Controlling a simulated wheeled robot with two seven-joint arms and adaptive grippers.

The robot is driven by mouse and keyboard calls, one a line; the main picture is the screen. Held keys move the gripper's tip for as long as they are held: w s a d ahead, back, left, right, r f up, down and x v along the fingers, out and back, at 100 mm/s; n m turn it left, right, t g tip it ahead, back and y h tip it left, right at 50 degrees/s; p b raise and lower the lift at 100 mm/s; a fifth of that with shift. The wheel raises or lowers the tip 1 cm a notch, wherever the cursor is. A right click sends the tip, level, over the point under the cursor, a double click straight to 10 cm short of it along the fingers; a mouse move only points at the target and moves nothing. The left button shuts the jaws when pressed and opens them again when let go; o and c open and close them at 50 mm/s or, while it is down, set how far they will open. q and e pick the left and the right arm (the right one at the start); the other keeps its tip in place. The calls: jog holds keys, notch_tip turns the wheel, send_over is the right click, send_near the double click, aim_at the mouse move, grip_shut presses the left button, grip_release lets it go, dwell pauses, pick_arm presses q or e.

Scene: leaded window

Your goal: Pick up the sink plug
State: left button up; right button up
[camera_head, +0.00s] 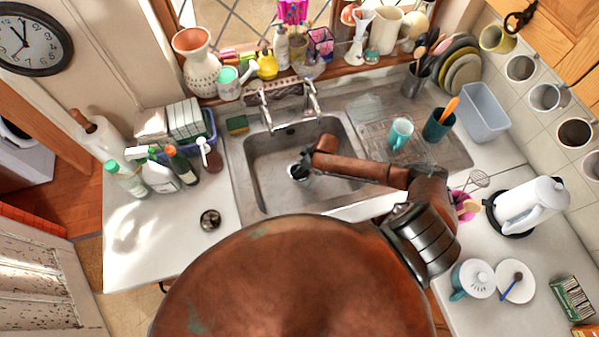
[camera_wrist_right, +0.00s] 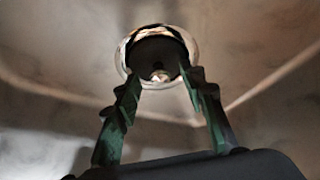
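In the right wrist view, a round metal fitting with a bright rim, a dark hollow and a small central knob (camera_wrist_right: 160,74) sits in the sink floor; it looks like the sink plug in the drain. My right gripper (camera_wrist_right: 158,82) is open, with its two green fingers on either side of the knob. Nothing is visibly gripped, and I cannot tell whether the fingertips touch the fitting. In the head view my right arm reaches into the sink, and its gripper (camera_head: 299,171) covers most of the drain area. My left gripper is not in view.
The sink basin (camera_head: 262,185) has walls close around my right arm. A dark round metal piece (camera_head: 210,220) lies on the left counter. The tap (camera_head: 290,104) stands behind the basin. A teal mug (camera_head: 400,133) is on the drainer, and a white kettle (camera_head: 532,203) stands at right.

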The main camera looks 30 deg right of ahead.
jog(key=shift+c, duration=0.2)
grip_shut()
jog(key=shift+r, duration=0.1)
